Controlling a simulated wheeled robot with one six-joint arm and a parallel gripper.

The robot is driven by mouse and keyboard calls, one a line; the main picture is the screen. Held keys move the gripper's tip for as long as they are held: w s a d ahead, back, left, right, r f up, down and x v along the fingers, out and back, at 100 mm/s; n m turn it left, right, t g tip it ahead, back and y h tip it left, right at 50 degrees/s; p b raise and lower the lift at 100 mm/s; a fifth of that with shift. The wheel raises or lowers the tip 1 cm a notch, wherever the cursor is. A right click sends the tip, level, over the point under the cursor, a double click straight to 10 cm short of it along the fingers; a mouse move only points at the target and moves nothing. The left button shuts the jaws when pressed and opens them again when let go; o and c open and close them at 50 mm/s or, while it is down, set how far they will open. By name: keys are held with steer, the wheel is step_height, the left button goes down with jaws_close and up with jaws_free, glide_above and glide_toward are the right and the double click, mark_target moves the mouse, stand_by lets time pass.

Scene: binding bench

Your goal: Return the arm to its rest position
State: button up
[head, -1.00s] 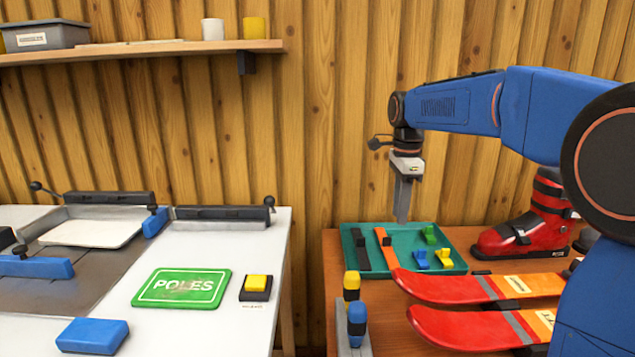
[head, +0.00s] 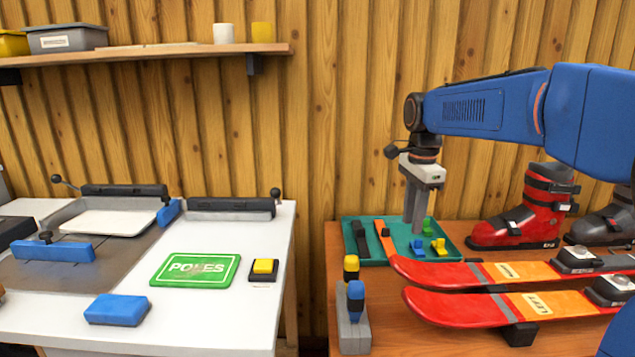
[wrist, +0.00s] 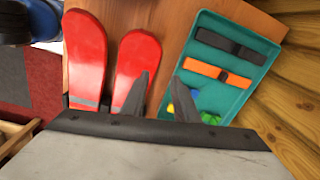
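My gripper (head: 414,208) hangs pointing down above the green tray (head: 455,254) on the wooden table in the head view. In the wrist view its two dark fingers (wrist: 157,98) stand apart with nothing between them, so it is open and empty. The tray (wrist: 250,20) lies to the right of the fingers there, and the two red ski tips (wrist: 87,55) lie to the left. My blue arm reaches in from the right side of the head view.
The tray holds a black strap (head: 360,238), an orange strap (head: 384,240) and small coloured clips. Red-orange skis (head: 470,310), a red boot (head: 525,215) and a tool holder (head: 352,335) share the table. A white bench (head: 200,325) stands left, with a wooden wall behind.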

steer(key=s+d+f+n, duration=0.1)
steer(key=s+n, duration=0.1)
steer(key=s, duration=0.3)
steer(key=s+d+f+n+t, duration=0.1)
steer(key=s+n, duration=0.2)
steer(key=s, duration=0.2)
steer(key=s+d+f+n+t, duration=0.1)
steer(key=s+n, duration=0.1)
steer(key=s, duration=0.4)
steer(key=shift+s+d+n, duration=0.1)
steer(key=shift+d+n, duration=0.2)
steer(key=shift+d, duration=0.1)
steer(key=s+d+f+n+t, duration=0.2)
steer(key=s+f+n, duration=0.6)
steer(key=s, duration=0.6)
steer(key=shift+s+f, duration=0.3)
steer(key=shift+f, duration=0.95)
